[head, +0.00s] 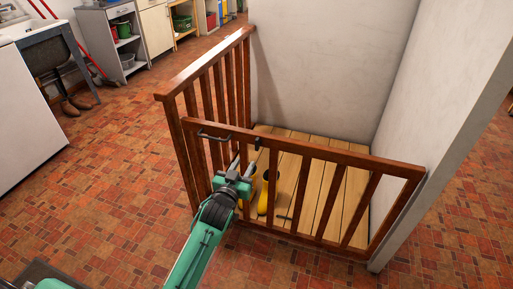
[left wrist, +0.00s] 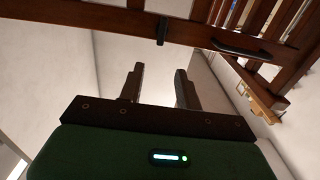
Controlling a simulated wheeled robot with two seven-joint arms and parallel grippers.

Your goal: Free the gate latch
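The brown wooden gate (head: 330,157) closes off a small plank-floored corner. A small black fitting (head: 258,143) sits on its top rail, and a dark curved bar (head: 213,137) is near its left end; I cannot tell for sure which is the latch. In the left wrist view the black fitting (left wrist: 162,30) hangs from the rail above the fingers, with the dark bar (left wrist: 240,48) to its right. My left gripper (head: 238,167) is below the top rail, its fingers (left wrist: 158,80) apart and empty, not touching the fitting. My right gripper is not in view.
Yellow boots (head: 267,190) stand behind the gate bars on the wooden planks (head: 290,170). A slatted side railing (head: 205,70) joins at the left, and a white wall (head: 445,110) stands at the right. The tiled floor (head: 100,190) at left is clear.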

